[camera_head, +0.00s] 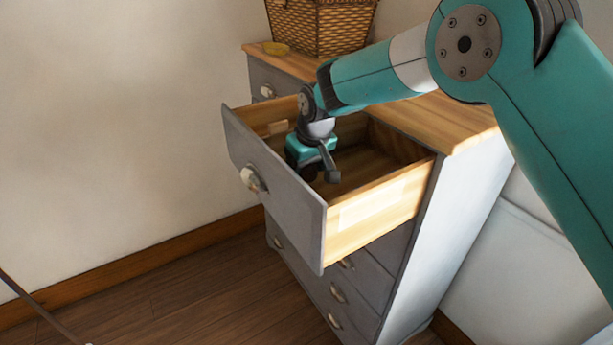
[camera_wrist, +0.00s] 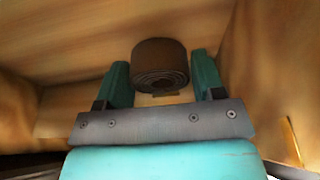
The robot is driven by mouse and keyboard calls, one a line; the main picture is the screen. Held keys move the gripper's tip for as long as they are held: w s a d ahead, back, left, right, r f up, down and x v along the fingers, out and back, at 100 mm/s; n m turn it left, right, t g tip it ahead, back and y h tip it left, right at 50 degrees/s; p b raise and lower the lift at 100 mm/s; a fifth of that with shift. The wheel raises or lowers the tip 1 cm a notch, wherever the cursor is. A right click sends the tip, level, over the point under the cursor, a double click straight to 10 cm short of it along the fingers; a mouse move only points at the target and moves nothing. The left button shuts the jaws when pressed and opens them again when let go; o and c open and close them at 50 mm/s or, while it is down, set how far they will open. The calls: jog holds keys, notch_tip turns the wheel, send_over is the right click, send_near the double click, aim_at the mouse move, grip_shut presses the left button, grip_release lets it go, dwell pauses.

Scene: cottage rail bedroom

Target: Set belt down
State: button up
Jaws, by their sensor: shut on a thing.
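The belt (camera_wrist: 160,65) is a dark brown leather coil in the wrist view. It sits between the two teal fingers of my gripper (camera_wrist: 161,85), which is shut on it. In the head view my gripper (camera_head: 315,168) reaches down into the open top drawer (camera_head: 380,207) of a grey dresser, inside its wooden walls. The belt cannot be made out there, as the gripper and the drawer front hide it. Whether the belt touches the drawer floor cannot be told.
The grey dresser (camera_head: 455,205) has a wooden top and closed lower drawers. The drawer walls are close around my gripper. A white bed-like surface (camera_head: 520,265) is at right.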

aim_at(307, 181)
jog(key=shift+f+p, duration=0.4)
jog(key=shift+f, duration=1.5)
jog(key=shift+f, duration=0.15)
jog(key=o, duration=1.1)
jog(key=s+d+r+b, duration=0.2)
jog(key=s+d+r, duration=0.1)
jog(key=r, duration=0.4)
jog(key=s+d+r+b, duration=0.15)
jog(key=s+r, duration=0.25)
jog(key=r, duration=0.4)
jog(key=s+d+g, duration=0.1)
jog(key=s+d, duration=0.3)
jog(key=s, duration=0.5)
jog(key=s+d+y, duration=0.1)
jog(key=s+d, duration=0.3)
jog(key=s, duration=0.6)
jog(key=s+d+r+g+y, duration=0.1)
jog(key=s+d, duration=0.3)
jog(key=s, duration=0.5)
jog(key=shift+s+d+g, duration=0.15)
jog(key=shift+s+g, duration=0.15)
jog(key=shift+s, duration=0.05)
